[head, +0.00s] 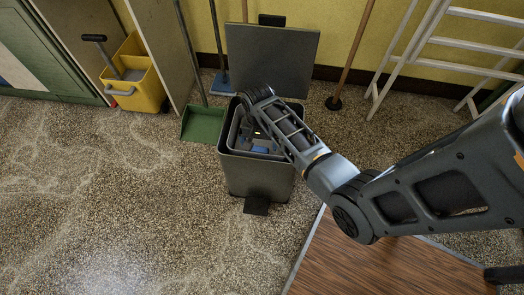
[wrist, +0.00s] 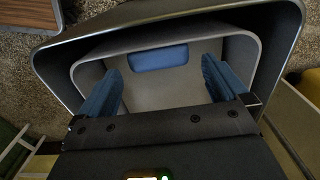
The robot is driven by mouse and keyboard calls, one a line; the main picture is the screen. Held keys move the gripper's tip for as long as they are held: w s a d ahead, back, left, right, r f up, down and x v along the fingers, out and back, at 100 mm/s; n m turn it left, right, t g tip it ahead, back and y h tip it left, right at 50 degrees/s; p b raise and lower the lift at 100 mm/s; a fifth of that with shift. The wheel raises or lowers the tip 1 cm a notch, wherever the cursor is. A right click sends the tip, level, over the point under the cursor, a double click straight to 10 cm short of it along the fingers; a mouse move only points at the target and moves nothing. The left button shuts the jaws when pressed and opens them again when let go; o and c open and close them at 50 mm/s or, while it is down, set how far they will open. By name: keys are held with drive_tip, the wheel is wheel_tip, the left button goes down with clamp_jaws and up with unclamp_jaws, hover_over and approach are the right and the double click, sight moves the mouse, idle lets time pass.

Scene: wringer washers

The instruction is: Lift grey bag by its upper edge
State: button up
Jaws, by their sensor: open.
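An open dark grey bin (head: 255,179) stands on the speckled floor, its lid (head: 274,60) raised behind it. Inside is a lighter grey, stiff-looking lining (head: 234,130), which seems to be the grey bag. Its upper edge runs just inside the bin's rim, and it also shows in the wrist view (wrist: 238,58). A blue patch (wrist: 158,58) is on its inner wall, on the side nearest my body. My gripper (wrist: 163,75) is open, its two blue-faced fingers apart over the lining's opening, with nothing visible between them. Whether a finger touches the lining cannot be told.
A black pedal (head: 257,205) sticks out at the bin's front. A green dustpan (head: 203,124) stands to its left, a plunger (head: 334,102) and white ladder (head: 440,45) to its right. A yellow mop bucket (head: 137,78) is further left. The left floor is clear.

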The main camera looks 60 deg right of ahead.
wheel_tip(320, 180, down, 2)
drive_tip(key=shift+f, duration=0.2)
drive_tip(key=shift+c, duration=0.5)
drive_tip(key=c, duration=1.3)
drive_tip(key=shift+o, duration=0.2)
